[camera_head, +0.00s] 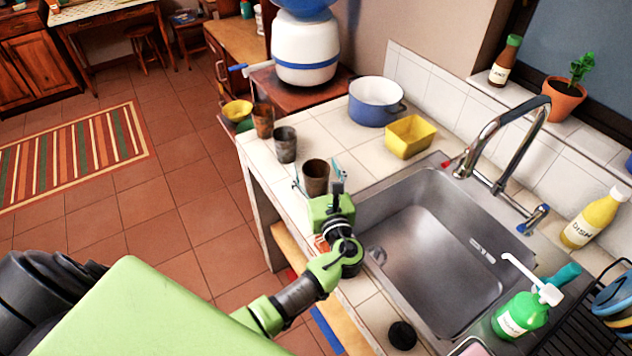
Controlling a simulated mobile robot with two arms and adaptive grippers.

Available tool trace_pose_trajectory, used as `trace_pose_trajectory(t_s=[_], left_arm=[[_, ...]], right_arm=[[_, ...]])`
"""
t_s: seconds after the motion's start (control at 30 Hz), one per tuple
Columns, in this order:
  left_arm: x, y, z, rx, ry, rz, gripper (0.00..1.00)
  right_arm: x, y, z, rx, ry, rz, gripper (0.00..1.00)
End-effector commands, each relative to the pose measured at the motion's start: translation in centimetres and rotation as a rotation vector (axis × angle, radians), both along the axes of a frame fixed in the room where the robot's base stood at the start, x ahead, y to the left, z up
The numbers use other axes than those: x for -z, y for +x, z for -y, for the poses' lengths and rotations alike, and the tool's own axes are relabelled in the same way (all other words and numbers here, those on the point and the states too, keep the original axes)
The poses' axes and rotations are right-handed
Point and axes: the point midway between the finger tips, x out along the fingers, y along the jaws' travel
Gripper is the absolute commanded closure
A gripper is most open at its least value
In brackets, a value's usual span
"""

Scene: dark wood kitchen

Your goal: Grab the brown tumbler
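Three tumblers stand in a row on the white tiled counter. The nearest is a brown tumbler (316,181), upright beside the sink. Behind it stand a greyish tumbler (286,146) and another brown tumbler (263,121) near the counter's left edge. My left gripper (317,168) is at the nearest brown tumbler, with its thin fingers spread on either side of it. The fingers look open, with gaps between them and the tumbler. The gripper's body hides the lower front of the tumbler. My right gripper is not in view.
The steel sink (440,225) with its tall faucet (500,135) lies right of my gripper. A yellow container (410,137) and a blue-white pot (376,102) stand behind. A green soap bottle (522,314) is at the front right. Floor is open at left.

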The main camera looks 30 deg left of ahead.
Motion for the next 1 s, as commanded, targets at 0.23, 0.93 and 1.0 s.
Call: trace_pose_trajectory(t_s=[0.23, 0.93, 1.0], left_arm=[[0.0, 0.0, 0.0, 0.000, 0.000, 0.000, 0.76], [-4.9, -1.6, 0.4, 0.001, -0.004, 0.003, 0.76], [-6.2, -2.7, 0.6, 0.002, -0.004, 0.004, 0.76]], right_arm=[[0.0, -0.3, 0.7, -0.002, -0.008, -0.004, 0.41], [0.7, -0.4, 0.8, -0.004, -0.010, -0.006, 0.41], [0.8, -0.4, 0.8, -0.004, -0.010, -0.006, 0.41]])
